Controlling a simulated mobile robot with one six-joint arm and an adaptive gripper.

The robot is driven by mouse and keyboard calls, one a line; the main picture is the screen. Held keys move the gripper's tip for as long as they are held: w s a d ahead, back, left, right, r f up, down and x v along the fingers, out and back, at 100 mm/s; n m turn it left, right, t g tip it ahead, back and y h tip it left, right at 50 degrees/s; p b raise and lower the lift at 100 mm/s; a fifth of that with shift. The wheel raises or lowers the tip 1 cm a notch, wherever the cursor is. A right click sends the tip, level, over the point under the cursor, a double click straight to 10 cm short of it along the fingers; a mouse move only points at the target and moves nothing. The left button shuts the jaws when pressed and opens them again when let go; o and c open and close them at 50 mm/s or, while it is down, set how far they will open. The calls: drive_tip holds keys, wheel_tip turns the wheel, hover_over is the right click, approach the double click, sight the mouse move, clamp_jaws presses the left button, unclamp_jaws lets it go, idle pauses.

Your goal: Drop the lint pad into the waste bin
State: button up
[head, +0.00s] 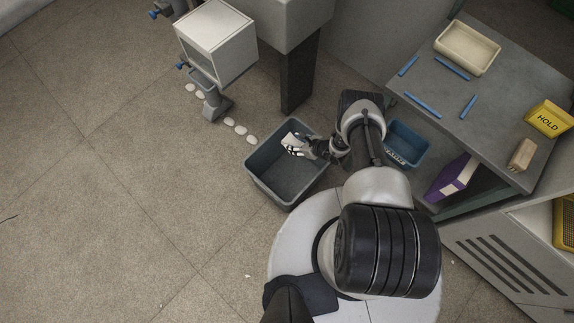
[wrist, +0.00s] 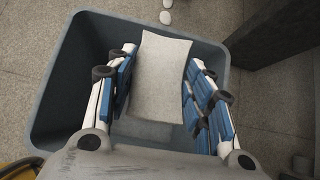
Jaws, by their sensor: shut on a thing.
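The lint pad (wrist: 158,75) is a pale, slightly curved sheet held between the blue-padded fingers of my gripper (head: 299,147). In the head view the pad (head: 290,139) shows as a small white patch at the fingertips. My gripper is shut on it, and the pad's near end is partly hidden by the gripper. A grey open bin (head: 262,181), which looks like the waste bin, stands on the floor below. In the wrist view its rim (wrist: 55,75) surrounds the pad and fingers, so the pad is over its opening. The visible part of the bin floor looks empty.
A smaller blue bin (head: 416,148) with a label too small to read stands right of my arm. The grey bench (head: 440,105) holds a cream tray (head: 467,47) and several blue sticks. A machine post (head: 298,75) rises behind the grey bin. Several white lumps (head: 229,122) lie on the floor.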

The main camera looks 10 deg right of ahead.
wheel_tip(320, 180, down, 6)
drive_tip(key=b, duration=0.5)
drive_tip(key=o, duration=0.9)
drive_tip(key=shift+s, duration=0.1)
drive_tip(key=v, duration=1.2)
